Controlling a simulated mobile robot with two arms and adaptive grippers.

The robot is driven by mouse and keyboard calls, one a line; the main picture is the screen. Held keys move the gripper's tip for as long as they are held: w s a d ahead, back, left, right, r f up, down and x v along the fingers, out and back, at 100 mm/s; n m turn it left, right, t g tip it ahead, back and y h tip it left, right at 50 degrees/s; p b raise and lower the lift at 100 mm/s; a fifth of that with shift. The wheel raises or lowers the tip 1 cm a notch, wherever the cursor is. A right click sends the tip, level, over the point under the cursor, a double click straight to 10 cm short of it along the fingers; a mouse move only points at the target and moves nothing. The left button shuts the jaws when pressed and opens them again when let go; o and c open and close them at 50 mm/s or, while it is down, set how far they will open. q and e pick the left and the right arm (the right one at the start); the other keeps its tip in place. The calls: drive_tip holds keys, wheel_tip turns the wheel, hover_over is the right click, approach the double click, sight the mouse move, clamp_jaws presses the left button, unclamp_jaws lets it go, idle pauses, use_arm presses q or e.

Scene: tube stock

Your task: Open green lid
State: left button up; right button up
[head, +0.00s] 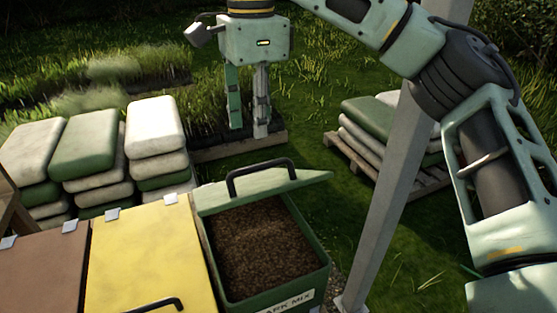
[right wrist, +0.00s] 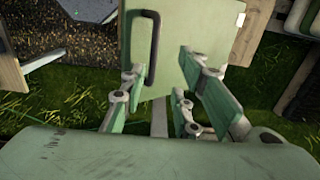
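The green lid (head: 285,184) stands raised at the back of the green bin (head: 275,297), with its black handle (head: 262,172) along its upper edge. The bin's mouth is uncovered and shows dark brown bark mix (head: 262,245). In the right wrist view the pale green lid (right wrist: 200,25) and its black handle (right wrist: 151,48) lie just beyond the fingers. My right gripper (head: 248,132) is open and empty, pointing down behind the lid in the head view. Its spread fingers also show in the right wrist view (right wrist: 163,75). My left gripper is out of view.
A yellow lid (head: 140,255) and a brown lid (head: 40,272) are closed to the left. Stacked sacks (head: 155,125) stand behind them, more sacks (head: 370,118) on a pallet at right. A grey post (head: 388,190) stands right of the bin.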

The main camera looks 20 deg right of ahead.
sight(257, 166)
drive_tip(key=shift+s+f, duration=0.25)
drive_tip(key=shift+s+a+f, duration=0.2)
drive_tip(key=shift+f, duration=0.35)
drive_tip(key=shift+s+a+f, duration=0.15)
drive_tip(key=shift+f, duration=0.35)
wheel_tip(257, 166, down, 3)
drive_tip(key=shift+r, duration=0.15)
wheel_tip(257, 166, down, 2)
drive_tip(key=shift+f, duration=0.25)
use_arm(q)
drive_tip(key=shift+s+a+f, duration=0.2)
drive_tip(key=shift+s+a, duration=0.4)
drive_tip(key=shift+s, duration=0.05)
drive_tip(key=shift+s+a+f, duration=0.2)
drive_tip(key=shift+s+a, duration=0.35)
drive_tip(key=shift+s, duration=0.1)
use_arm(e)
clamp_jaws()
drive_tip(key=shift+w, duration=0.1)
